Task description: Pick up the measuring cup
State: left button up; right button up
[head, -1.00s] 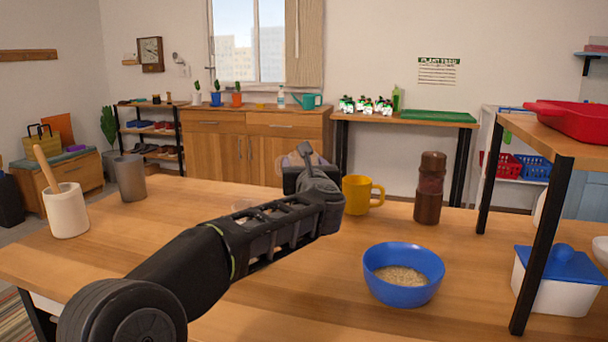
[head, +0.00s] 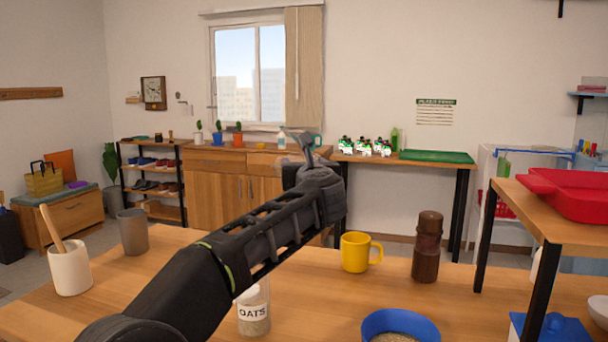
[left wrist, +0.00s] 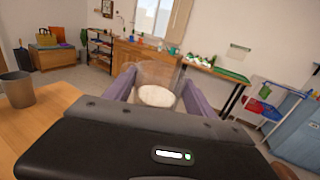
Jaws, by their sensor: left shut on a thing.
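A clear measuring cup (left wrist: 157,75) shows between the two purple fingers of my left gripper (left wrist: 158,88) in the left wrist view. The gripper is shut on it. A pale round patch shows low inside the cup; I cannot tell whether it is contents or the base. In the head view my left gripper (head: 297,160) is held up above the table's far side, and the cup there is mostly hidden by the gripper. My right gripper is in neither view now.
On the table (head: 320,290) stand a jar labelled OATS (head: 253,314), a yellow mug (head: 355,252), a brown grinder (head: 427,247), a blue bowl (head: 399,318), a grey tumbler (head: 133,232) and a white crock (head: 69,271). A raised shelf (head: 530,205) holds a red dish at right.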

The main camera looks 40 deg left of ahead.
pick_arm(q)
jog(key=shift+r+p, duration=0.8)
jog(key=shift+r, duration=1.3)
